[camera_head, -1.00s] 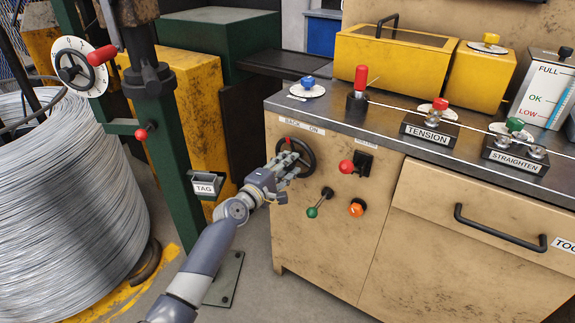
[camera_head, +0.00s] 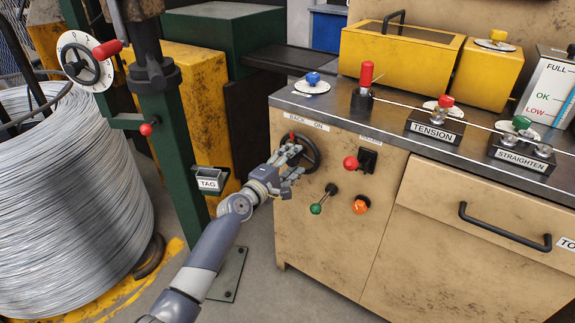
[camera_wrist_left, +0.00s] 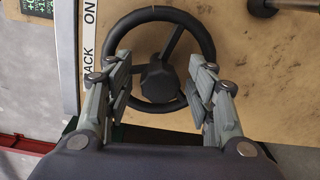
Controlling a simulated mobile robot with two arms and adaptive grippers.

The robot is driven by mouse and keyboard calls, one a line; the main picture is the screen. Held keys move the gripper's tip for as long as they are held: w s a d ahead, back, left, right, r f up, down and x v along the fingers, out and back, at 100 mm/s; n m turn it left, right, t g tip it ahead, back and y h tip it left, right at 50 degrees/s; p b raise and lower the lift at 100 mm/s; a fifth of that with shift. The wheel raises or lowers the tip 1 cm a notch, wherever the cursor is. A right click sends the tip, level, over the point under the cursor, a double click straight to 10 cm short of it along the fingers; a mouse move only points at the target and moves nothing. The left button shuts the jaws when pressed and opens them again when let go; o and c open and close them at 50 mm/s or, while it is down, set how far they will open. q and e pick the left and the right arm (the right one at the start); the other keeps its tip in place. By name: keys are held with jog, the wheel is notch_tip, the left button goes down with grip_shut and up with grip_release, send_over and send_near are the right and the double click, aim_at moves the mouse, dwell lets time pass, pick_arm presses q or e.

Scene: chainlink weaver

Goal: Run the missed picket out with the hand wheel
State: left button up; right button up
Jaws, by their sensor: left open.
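The black hand wheel (camera_head: 312,152) is on the tan machine's front panel, below a label reading BACK and ON. It has a red knob at its upper left in the head view. My left gripper (camera_head: 288,168) is open at the left part of the wheel. In the left wrist view the wheel (camera_wrist_left: 205,36) is straight ahead, and the open fingers of the left gripper (camera_wrist_left: 160,95) stand on either side of its hub. I cannot tell whether they touch the rim. No picket can be made out. My right gripper is not in view.
Right of the wheel are a red knob (camera_head: 351,163), a green-tipped lever (camera_head: 316,209) and an orange button (camera_head: 360,206). A green post (camera_head: 178,165) with a TAG holder (camera_head: 210,183) and a wire coil (camera_head: 75,200) stand left. Bare floor lies below.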

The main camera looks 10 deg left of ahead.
pick_arm(q)
jog(key=v, duration=1.2)
